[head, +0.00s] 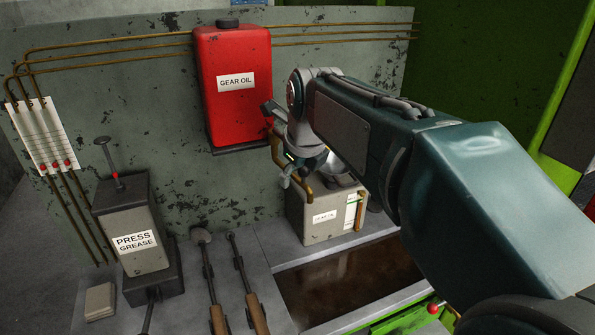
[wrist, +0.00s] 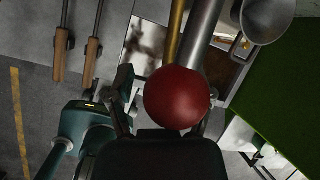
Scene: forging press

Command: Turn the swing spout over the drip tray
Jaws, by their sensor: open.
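The drip tray (head: 345,288) is a long dark brown basin with a pale rim in the bench, low centre in the head view. It shows shiny in the wrist view (wrist: 148,42). A brass pipe (head: 277,150), apparently the swing spout, hangs beneath the red gear oil tank (head: 233,85); my gripper partly hides it. In the wrist view, a brass pipe (wrist: 177,28) runs beside a grey rod behind a red ball (wrist: 178,97). My gripper (wrist: 168,95) is open with its fingers either side of the ball; contact cannot be told. My gripper (head: 291,172) is just below the tank.
A grey labelled box (head: 312,222) with a funnel (head: 338,172) stands behind the tray. The press grease unit (head: 133,240) and long-handled tools (head: 212,285) are at the left. The green press frame (head: 540,130) bounds the right.

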